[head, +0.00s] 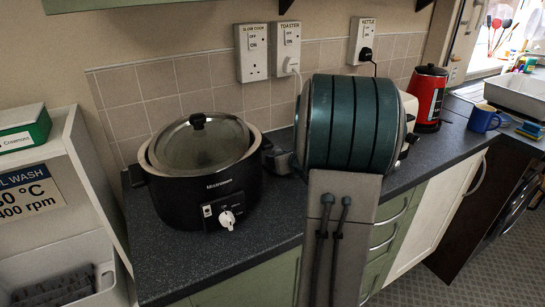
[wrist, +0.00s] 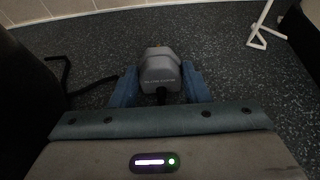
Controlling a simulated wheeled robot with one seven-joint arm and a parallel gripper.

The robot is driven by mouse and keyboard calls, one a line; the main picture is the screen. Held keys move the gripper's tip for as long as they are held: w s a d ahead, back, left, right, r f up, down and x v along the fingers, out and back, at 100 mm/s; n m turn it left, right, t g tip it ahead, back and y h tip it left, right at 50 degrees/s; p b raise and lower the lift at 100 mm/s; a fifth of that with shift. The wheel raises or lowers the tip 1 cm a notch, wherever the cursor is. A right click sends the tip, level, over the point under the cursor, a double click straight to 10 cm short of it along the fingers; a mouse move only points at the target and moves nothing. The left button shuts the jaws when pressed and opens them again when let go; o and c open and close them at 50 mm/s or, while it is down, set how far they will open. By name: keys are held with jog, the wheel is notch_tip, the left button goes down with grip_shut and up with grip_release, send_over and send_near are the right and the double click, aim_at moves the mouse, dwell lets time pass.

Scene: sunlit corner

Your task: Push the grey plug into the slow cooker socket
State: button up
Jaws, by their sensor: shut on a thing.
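The grey plug (wrist: 160,68) is between the blue fingers of my gripper (wrist: 160,78) in the wrist view, its prongs pointing away from me. The gripper is shut on it above the dark worktop. The slow cooker socket (head: 251,54), a white wall plate labelled SLOW COOK, is at the upper middle of the head view, with nothing in its holes. The black slow cooker (head: 195,195) with a glass lid stands on the worktop below and left of it. My teal and grey arm hides most of the gripper in the head view; I cannot make out the plug there.
The toaster socket (head: 287,48) holds a white plug, and the kettle socket (head: 363,41) holds a black one. A red kettle (head: 429,97) and blue mug (head: 482,119) stand at right. A black cord (wrist: 68,86) lies left of the gripper. The tiled wall bounds the worktop (head: 235,250).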

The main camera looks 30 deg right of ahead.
jog(key=shift+s+a+b, duration=0.15)
jog(key=shift+s+b, duration=0.2)
jog(key=shift+s, duration=1.8)
